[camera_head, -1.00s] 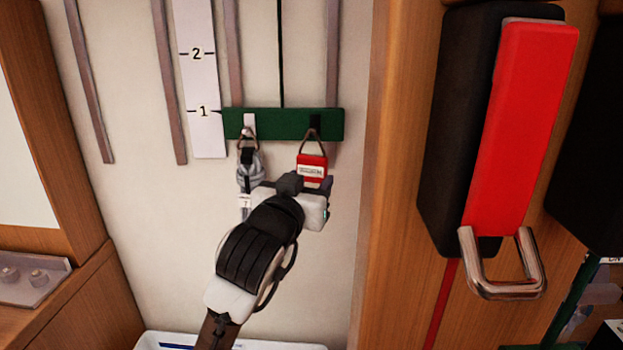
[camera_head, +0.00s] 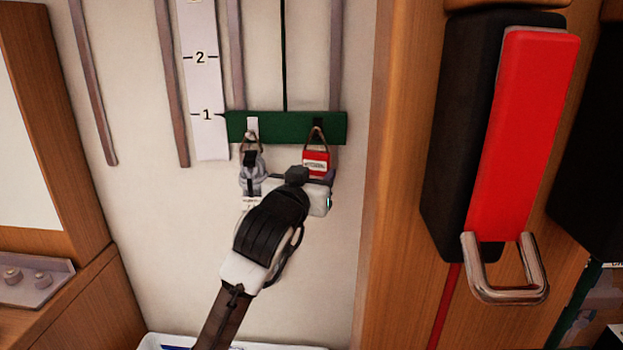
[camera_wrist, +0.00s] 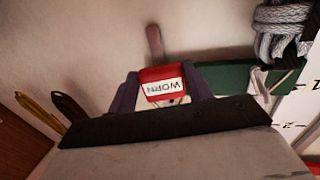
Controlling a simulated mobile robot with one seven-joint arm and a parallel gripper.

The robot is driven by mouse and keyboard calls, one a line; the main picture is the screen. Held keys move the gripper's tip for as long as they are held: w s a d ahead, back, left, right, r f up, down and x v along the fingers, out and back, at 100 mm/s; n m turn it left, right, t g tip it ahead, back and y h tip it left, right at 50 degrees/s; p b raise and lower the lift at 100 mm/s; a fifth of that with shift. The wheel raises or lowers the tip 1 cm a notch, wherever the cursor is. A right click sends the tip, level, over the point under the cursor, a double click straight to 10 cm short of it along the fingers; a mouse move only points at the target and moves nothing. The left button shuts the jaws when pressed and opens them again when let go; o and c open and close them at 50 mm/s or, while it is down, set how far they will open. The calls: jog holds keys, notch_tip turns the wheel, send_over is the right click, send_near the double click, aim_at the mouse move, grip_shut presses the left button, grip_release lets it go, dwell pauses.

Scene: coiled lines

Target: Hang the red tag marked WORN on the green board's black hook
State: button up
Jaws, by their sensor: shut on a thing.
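The red tag (camera_head: 316,157) hangs below a metal loop at the right part of the green board (camera_head: 285,126). In the wrist view the tag (camera_wrist: 163,88) shows a white label reading WORN, upside down. My gripper (camera_head: 315,176) is shut on the tag, with a dark finger on each side of it. The black hook (camera_head: 318,122) is on the board's right part. The top of the loop overlaps the hook in the head view; I cannot tell whether it is around the hook or in front of it. The wrist view does not show the hook clearly.
A grey coiled line (camera_head: 250,175) hangs from a white hook (camera_head: 252,124) on the board's left, close beside my gripper; it also shows in the wrist view (camera_wrist: 280,30). A numbered white scale (camera_head: 209,90) stands left. A wooden post (camera_head: 395,180) is at right.

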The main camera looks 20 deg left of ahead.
jog(key=shift+w+a, duration=0.2)
jog(key=shift+w, duration=0.85)
jog(key=shift+w+a+f, duration=0.15)
jog(key=shift+w+f, duration=0.5)
jog(key=shift+w, duration=0.1)
jog(key=o, duration=1.1)
jog(key=shift+b, duration=0.3)
